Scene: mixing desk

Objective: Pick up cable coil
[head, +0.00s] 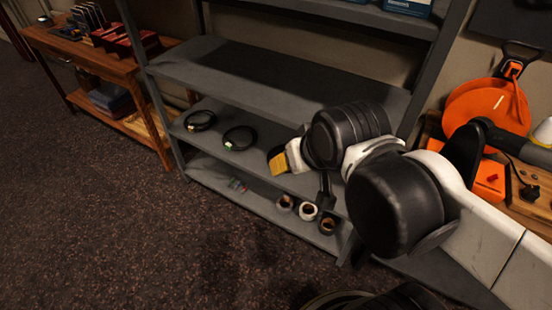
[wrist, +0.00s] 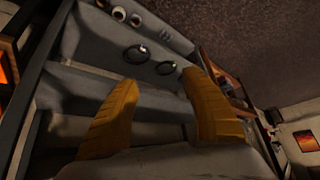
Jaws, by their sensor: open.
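Two black cable coils lie flat on a middle shelf in the head view, a left one (head: 199,129) and a right one (head: 238,149), each with a small light tag. Two coils also show in the wrist view, one (wrist: 127,57) nearer the white-centred rolls and one (wrist: 166,75) beside the right finger. My gripper (head: 279,161) is to the right of the coils in the head view, apart from them. In the wrist view its yellow fingers (wrist: 158,80) are spread wide with nothing between them. A dark patch beside the gripper in the head view is unclear.
The grey shelf unit (head: 255,82) has an empty board above the coils and upright posts at its corners. Several rolls (head: 308,211) stand on the board below. A wooden table (head: 88,54) is at left, an orange cable reel (head: 483,103) at right. Open floor lies in front.

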